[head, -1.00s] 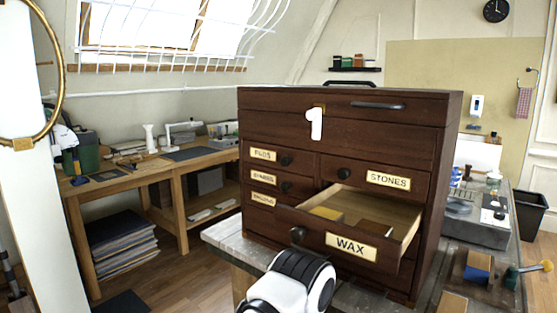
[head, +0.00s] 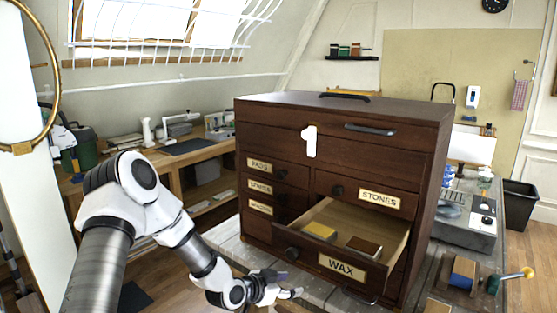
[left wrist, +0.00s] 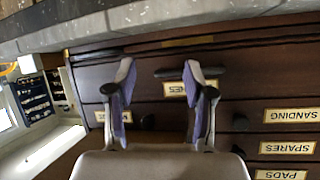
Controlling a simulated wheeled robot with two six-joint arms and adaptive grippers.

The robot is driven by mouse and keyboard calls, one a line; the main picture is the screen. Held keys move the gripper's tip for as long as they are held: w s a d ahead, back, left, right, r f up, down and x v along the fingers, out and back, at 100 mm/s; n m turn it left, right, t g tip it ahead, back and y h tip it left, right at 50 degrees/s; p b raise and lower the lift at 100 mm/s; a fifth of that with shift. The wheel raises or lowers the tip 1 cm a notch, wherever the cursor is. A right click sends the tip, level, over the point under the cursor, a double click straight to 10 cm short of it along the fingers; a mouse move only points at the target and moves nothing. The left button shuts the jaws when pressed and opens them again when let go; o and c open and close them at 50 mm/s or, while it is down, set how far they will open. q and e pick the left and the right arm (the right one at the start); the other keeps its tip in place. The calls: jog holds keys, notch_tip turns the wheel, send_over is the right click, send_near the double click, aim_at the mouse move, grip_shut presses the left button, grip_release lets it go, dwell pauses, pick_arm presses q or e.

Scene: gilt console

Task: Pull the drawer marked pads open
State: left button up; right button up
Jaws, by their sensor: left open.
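The dark wooden chest (head: 270,130) stands on the bench. Its drawer marked PADS (head: 259,164) is the top small one at the left and looks shut; its dark knob (head: 281,174) is at the label's right. My left gripper (head: 293,285) is low in front of the chest, below the PADS drawer and apart from it. In the left wrist view the left gripper (left wrist: 158,78) is open and empty, facing the drawer fronts. There the labels are upside down, with the PADS label (left wrist: 281,175) at the bottom right edge. My right gripper is not in view.
The WAX drawer (head: 341,266) stands open, holding a yellow block (head: 320,230) and a brown block (head: 364,246). The STONES drawer (head: 379,200) is shut. A grey tray (head: 468,230) and tools lie on the bench at the right.

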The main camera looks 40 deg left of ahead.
pick_arm(q)
jog(key=w+a+r+n+t+y+p, duration=0.15)
jog(key=a+r, duration=0.35)
jog(key=r, duration=0.5)
jog(key=w+a+r+n+t+p, duration=0.1)
jog(key=a+r+n+t+p, duration=0.2)
jog(key=r, duration=0.7)
jog(key=t, duration=0.1)
send_near(279, 175)
jog(key=w, duration=0.2)
jog(key=shift+m+y, duration=0.25)
jog(key=shift+y, duration=0.1)
jog(key=w, duration=0.5)
jog(key=w+p, duration=0.1)
jog(key=w, duration=0.1)
jog(key=shift+w+d, duration=0.25)
jog(key=shift+d, duration=0.05)
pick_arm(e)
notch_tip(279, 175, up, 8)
pick_arm(q)
grip_shut()
